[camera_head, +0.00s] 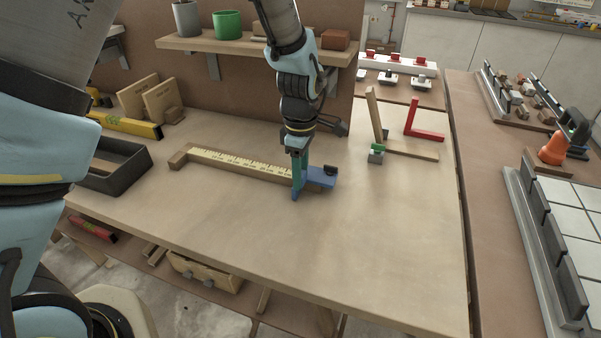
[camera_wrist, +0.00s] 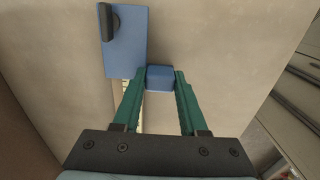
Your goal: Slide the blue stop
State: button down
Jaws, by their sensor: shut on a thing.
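The blue stop (camera_head: 319,179) sits on a wooden rail with a yellow measuring scale (camera_head: 232,162), near the rail's right end. In the wrist view the stop (camera_wrist: 126,47) shows as a flat blue plate with a dark knob (camera_wrist: 108,20) and a small blue block (camera_wrist: 160,78). My gripper (camera_head: 298,192) points down over the rail. In the wrist view its green fingers (camera_wrist: 161,86) are on either side of the small block, shut on it. The fingers hide part of the stop and rail in the head view.
A black open tray (camera_head: 121,174) and a yellow level (camera_head: 128,125) lie to the left. A shelf (camera_head: 190,43) with cups hangs behind. A wooden frame with a red square (camera_head: 426,135) stands to the right. The front of the table is clear.

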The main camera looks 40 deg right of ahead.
dwell(0.4)
jog(key=w+a, duration=0.3)
jog(key=w, duration=0.2)
jog(key=w+a, duration=0.4)
jog(key=w, duration=0.1)
jog(key=w+a, duration=0.3)
jog(key=w, duration=0.3)
jog(key=shift+a, duration=0.15)
jog(key=shift+c, duration=2.2)
grip_release()
jog(key=shift+r+b, duration=0.1)
jog(key=shift+b, duration=0.2)
notch_tip(320, 180, up, 11)
jog(key=b, duration=0.2)
jog(key=shift+f, duration=0.2)
